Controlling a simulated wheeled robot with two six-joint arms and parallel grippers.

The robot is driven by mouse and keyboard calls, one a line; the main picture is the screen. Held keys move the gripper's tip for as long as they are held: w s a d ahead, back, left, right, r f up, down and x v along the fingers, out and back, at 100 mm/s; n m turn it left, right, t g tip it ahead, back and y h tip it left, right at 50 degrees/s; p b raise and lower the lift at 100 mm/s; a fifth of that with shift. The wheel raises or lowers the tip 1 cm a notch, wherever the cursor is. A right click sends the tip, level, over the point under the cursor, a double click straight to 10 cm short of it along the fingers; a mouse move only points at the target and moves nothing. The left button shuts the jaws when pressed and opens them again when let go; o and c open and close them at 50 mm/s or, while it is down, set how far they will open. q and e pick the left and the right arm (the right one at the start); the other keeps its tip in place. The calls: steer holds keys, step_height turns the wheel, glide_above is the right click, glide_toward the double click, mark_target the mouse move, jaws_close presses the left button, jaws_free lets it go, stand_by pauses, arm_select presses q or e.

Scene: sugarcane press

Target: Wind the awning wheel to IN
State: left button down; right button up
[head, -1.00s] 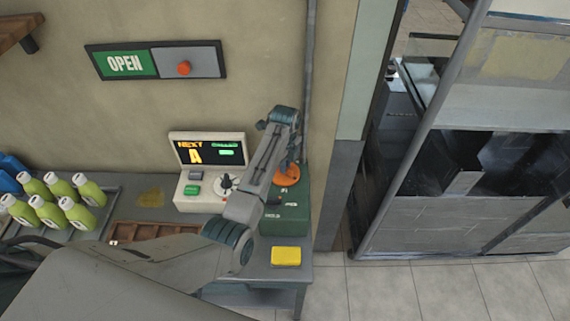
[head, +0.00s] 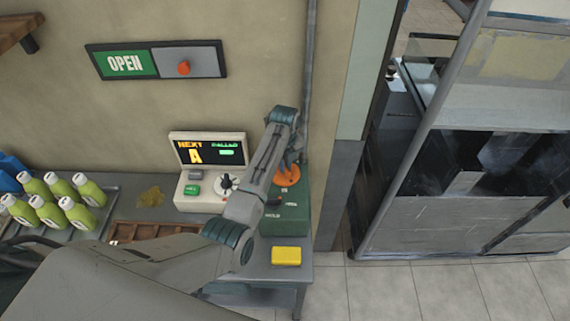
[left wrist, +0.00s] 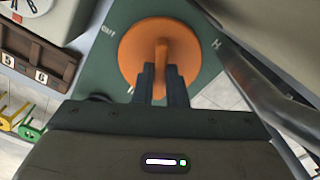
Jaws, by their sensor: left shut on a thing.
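The orange awning wheel (head: 287,174) sits on top of a green box (head: 290,215) at the right end of the counter, partly hidden behind my left arm. In the left wrist view the wheel (left wrist: 140,58) is a round orange disc with a raised grip bar across it. My left gripper (left wrist: 161,75) is shut on that bar; in the head view the gripper (head: 290,158) comes down on the wheel from above. White lettering shows on the green box beside the wheel, with one mark reading like OUT. My right gripper is not in view.
A console with a NEXT A screen (head: 208,152) stands left of the green box. A yellow block (head: 286,256) lies at the counter's front. A vertical pipe (head: 308,80) runs close behind the wheel.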

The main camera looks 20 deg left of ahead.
arm_select(q)
steer(key=shift+w+r, duration=0.15)
steer(key=shift+r, duration=0.1)
steer(key=c, duration=1.6)
jaws_free()
steer(key=shift+c, duration=0.2)
steer(key=shift+o, duration=0.9)
steer(key=shift+f, duration=0.1)
step_height(320, 180, up, 8)
steer(key=b, duration=0.3)
steer(key=shift+f, duration=0.1)
steer(key=shift+r+p, duration=0.8)
steer(key=shift+r, duration=0.7)
